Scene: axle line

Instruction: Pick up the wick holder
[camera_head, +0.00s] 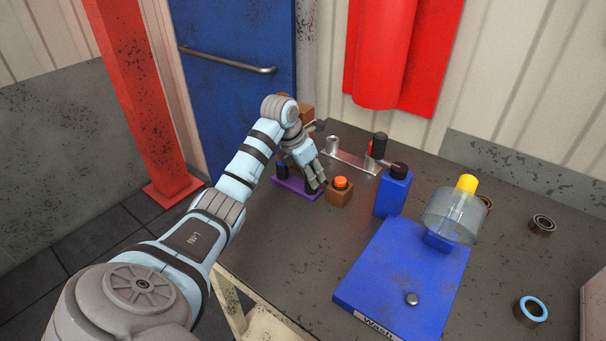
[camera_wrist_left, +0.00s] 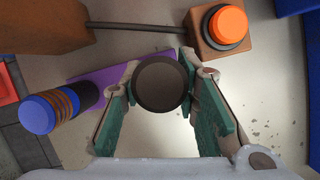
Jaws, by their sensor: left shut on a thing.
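A dark round-topped piece (camera_wrist_left: 160,84) sits between the green pads of my left gripper (camera_wrist_left: 158,92) in the left wrist view. It appears to be the wick holder, but its lower part is hidden from above. My left gripper also shows in the head view (camera_head: 317,186), shut on this piece, low over the purple plate (camera_head: 293,187). The purple plate shows behind the fingers in the left wrist view (camera_wrist_left: 115,75). I cannot tell whether the piece still touches the plate. My right gripper is not in view.
A brown box with an orange button (camera_head: 340,190) stands close right of the fingers. A blue-capped ringed cylinder (camera_wrist_left: 52,110) stands at the plate's other end. A blue block (camera_head: 393,192) and a blue wash station (camera_head: 400,285) stand farther right. The front middle of the table is clear.

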